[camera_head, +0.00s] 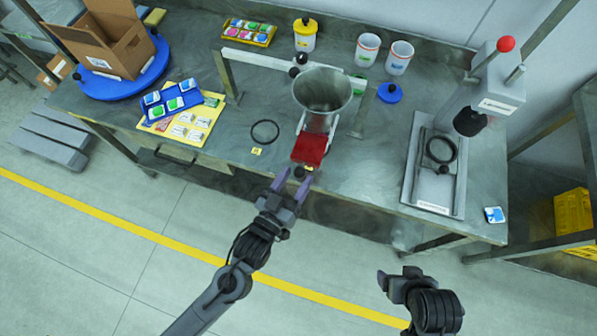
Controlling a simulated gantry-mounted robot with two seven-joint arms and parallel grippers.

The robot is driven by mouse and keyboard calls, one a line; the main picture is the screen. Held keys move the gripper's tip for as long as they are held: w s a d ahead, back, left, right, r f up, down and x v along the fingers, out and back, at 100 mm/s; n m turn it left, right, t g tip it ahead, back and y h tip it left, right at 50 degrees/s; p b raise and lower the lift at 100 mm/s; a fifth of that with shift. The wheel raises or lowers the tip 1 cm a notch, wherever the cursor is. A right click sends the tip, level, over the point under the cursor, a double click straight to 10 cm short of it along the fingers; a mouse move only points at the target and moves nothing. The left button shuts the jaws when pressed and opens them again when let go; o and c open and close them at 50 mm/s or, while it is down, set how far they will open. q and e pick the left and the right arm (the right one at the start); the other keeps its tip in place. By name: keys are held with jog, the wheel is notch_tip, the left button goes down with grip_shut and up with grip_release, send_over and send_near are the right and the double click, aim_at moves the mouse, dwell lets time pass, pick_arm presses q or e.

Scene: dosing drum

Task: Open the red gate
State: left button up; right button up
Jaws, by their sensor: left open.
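The red gate (309,149) is a flat red panel on the chute below the grey funnel-shaped drum (322,90), at the front middle of the bench. A small dark knob with a yellow patch shows at its lower edge. My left gripper (291,178) is open just in front of the gate's lower edge, its two purple fingers pointing at the bench. I cannot tell whether a finger touches the knob. My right gripper (385,279) is at the lower right, over the floor and away from the bench; its fingers are hard to make out.
A black ring (265,131) lies left of the chute. A press-like stand (435,165) is on the right. A blue tray (172,101), cardboard box (108,45), white cups (398,57) and a blue lid (390,93) are also on the bench (350,188).

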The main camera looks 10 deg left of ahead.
pick_arm(q)
jog(key=v, duration=0.8)
jog(key=shift+s, duration=0.25)
